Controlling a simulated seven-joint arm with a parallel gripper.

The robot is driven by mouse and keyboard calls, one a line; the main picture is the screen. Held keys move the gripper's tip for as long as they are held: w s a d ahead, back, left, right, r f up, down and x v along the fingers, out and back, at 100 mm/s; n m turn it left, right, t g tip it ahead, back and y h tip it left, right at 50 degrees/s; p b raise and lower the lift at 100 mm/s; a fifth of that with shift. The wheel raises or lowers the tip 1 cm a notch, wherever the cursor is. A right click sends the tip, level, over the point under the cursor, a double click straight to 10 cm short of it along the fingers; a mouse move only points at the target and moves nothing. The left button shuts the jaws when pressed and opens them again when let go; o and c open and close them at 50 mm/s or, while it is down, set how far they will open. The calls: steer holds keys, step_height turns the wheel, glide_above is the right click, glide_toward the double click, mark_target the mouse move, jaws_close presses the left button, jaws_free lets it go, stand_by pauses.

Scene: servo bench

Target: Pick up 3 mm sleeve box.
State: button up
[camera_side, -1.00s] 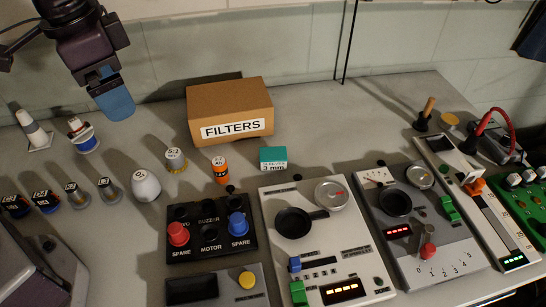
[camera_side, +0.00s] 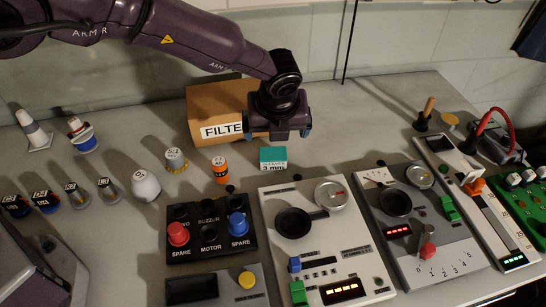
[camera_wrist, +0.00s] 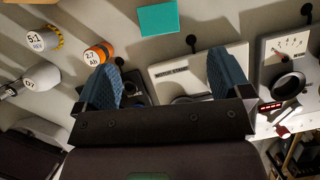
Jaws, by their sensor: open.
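The 3 mm sleeve box (camera_side: 273,159) is a small teal box with a white label reading 3 mm on its front. It stands on the bench in front of the cardboard box. In the wrist view its plain teal top (camera_wrist: 158,18) shows at the upper middle, beyond my fingertips. My gripper (camera_side: 279,130) hangs above and just behind the sleeve box in the side view, apart from it. In the wrist view my gripper (camera_wrist: 168,75) has its two blue fingers spread wide with nothing between them.
A cardboard box marked FILTERS (camera_side: 212,112) stands directly behind, partly hidden by my arm. An orange canister (camera_side: 220,170) is left of the sleeve box. The white panel (camera_side: 345,235) and black button panel (camera_side: 211,240) lie in front.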

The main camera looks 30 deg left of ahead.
mark_target(273, 154)
steer(key=x, duration=0.8)
steer(key=shift+s, duration=0.15)
steer(key=x, duration=0.5)
steer(key=shift+s+d+f, duration=0.1)
steer(key=shift+s, duration=0.1)
steer(key=shift+c, duration=0.3)
steer(key=c, duration=1)
